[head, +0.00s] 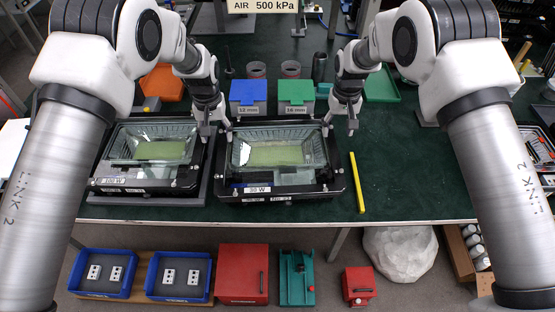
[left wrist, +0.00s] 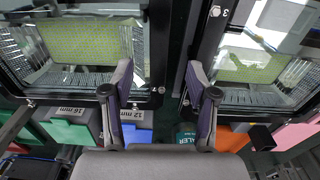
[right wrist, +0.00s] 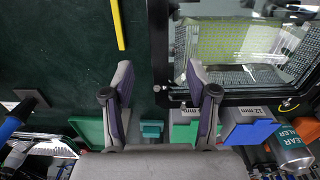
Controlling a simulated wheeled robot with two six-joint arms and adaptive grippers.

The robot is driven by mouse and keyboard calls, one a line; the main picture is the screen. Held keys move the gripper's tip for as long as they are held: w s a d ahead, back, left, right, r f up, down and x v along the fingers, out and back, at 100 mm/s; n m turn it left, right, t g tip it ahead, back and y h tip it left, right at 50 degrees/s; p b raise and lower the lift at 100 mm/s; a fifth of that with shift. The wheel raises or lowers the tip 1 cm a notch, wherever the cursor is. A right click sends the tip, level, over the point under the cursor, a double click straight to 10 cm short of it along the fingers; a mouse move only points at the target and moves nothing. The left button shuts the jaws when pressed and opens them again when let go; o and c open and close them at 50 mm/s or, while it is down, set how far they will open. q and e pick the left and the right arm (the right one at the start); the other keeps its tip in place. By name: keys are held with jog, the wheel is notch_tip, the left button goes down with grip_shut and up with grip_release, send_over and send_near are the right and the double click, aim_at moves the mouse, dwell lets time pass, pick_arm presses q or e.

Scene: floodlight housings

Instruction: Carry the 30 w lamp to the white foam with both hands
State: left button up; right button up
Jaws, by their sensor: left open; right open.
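The 30 W lamp (head: 258,190), a black-framed floodlight with a glass front and yellow-green panel, lies flat on the green table. My left gripper (head: 213,130) is open and empty at its far left corner. In the left wrist view the lamp (left wrist: 95,40) is at upper left, and the open fingers (left wrist: 162,92) span the gap between two lamps. My right gripper (head: 340,122) is open and empty at its far right corner. In the right wrist view the lamp (right wrist: 240,96) is at upper right, beside the open fingers (right wrist: 160,92). I cannot make out any white foam for certain.
A 100 W lamp (head: 125,187) stands close on the left. A yellow stick (head: 357,183) lies to the right. Blue (head: 248,95) and green (head: 296,93) bins stand behind. The table's right side is mostly clear. A white lumpy bag (head: 400,252) is below the front edge.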

aim_at(222, 153)
pick_arm(q)
jog(key=f, duration=0.6)
jog(key=shift+w, duration=0.35)
pick_arm(e)
jog(key=f, duration=0.6)
jog(key=shift+w, duration=0.35)
pick_arm(q)
jog(key=shift+s+f, duration=0.1)
jog(key=shift+f, duration=0.55)
pick_arm(e)
jog(key=shift+s+f, duration=0.1)
jog(key=shift+f, duration=0.55)
pick_arm(q)
jog(key=shift+f, duration=0.15)
pick_arm(e)
jog(key=shift+f, duration=0.2)
pick_arm(q)
grip_shut()
pick_arm(e)
jog(key=shift+r, duration=0.1)
grip_shut()
